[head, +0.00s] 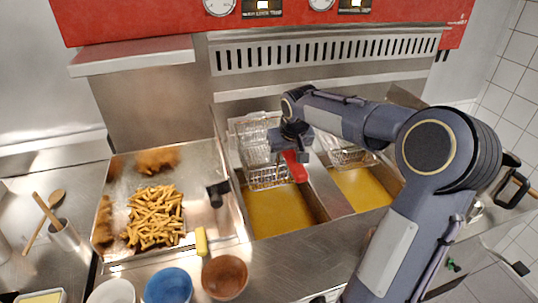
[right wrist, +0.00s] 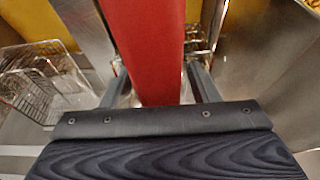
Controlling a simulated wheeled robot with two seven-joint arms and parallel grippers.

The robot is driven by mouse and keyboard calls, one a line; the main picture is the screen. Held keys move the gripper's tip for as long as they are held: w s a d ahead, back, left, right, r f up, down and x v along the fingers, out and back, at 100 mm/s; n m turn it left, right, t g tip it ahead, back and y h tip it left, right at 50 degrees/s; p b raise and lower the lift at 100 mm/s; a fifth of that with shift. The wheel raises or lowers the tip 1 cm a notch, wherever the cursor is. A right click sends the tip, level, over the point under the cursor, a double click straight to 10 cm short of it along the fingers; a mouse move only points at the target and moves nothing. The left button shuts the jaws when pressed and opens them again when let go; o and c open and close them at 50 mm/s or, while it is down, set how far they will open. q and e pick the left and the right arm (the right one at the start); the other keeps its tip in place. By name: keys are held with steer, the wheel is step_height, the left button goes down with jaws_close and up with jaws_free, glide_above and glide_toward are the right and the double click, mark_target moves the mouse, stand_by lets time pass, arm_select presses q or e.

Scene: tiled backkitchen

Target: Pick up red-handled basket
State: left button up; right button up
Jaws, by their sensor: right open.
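The red handle (head: 295,166) belongs to a wire basket (head: 253,140) that appears to sit over the left oil vat. My right gripper (head: 291,146) is above the handle, with its jaws open. In the right wrist view the red handle (right wrist: 150,50) runs between the two fingers, with a finger on each side. The jaws are not closed on it, and I cannot tell whether either finger touches it. Part of the basket and handle is hidden by my wrist in the head view. My left gripper is not in view.
A second wire basket (head: 349,156) stands at the right vat (head: 361,190), partly behind my arm. A metal tray with fries (head: 154,215) is at the left. Bowls, including a blue one (head: 168,286), and a yellow handle (head: 201,241) line the front.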

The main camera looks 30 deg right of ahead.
steer(key=shift+c, duration=0.2)
jaws_close()
steer(key=shift+r, duration=0.2)
